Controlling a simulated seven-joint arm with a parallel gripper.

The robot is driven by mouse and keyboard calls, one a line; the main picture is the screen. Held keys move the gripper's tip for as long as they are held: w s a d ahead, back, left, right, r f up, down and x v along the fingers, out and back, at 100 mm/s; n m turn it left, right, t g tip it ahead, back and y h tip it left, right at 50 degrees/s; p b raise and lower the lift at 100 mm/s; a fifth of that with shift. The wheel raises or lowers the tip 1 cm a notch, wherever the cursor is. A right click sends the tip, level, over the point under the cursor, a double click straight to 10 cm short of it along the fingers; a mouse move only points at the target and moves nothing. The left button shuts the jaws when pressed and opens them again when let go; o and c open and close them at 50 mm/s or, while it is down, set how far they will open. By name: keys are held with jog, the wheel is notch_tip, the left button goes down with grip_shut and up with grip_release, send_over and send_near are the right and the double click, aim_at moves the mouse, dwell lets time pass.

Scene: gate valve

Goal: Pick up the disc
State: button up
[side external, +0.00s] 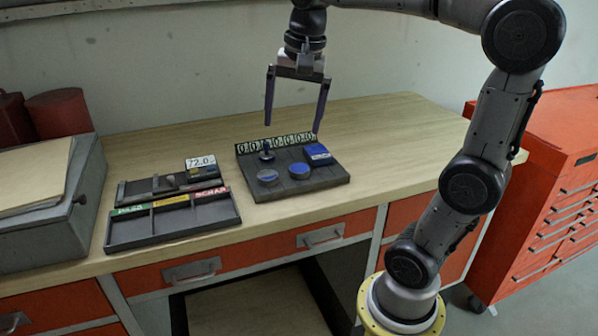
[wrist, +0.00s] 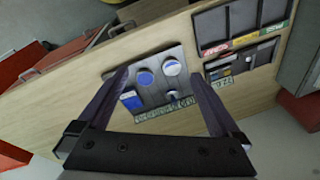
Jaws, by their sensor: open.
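A dark board (side external: 330,179) lies on the bench and bears two round blue-topped pieces. One is a thicker round piece (side external: 300,170) near the middle; the other is a flatter round piece (side external: 268,177) to its left, blue and pale on top. I cannot tell which is the disc. In the wrist view they are the middle round piece (wrist: 146,78) and the paler round piece (wrist: 172,67). My gripper (side external: 294,128) is open and empty, pointing down above the board, touching none of them. In the wrist view its fingers (wrist: 158,76) frame the board.
The board also bears a blue block (side external: 318,154), an upright dark peg (side external: 266,150) and a row of number plates (side external: 276,143). Left of it are a divided tray (side external: 172,222) with coloured labels and a 72.0 display (side external: 200,163). The bench right of the board is clear.

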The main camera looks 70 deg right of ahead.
jog(key=w+d+f+m+g, duration=0.1)
jog(key=w+d+m, duration=0.25)
jog(key=d, duration=0.35)
jog(key=g, duration=0.1)
send_over(299, 168)
notch_tip(299, 168, down, 4)
jog(key=shift+m+y, duration=0.3)
jog(key=shift+m, duration=0.15)
notch_tip(299, 168, down, 14)
jog(key=shift+r, duration=0.35)
grip_shut()
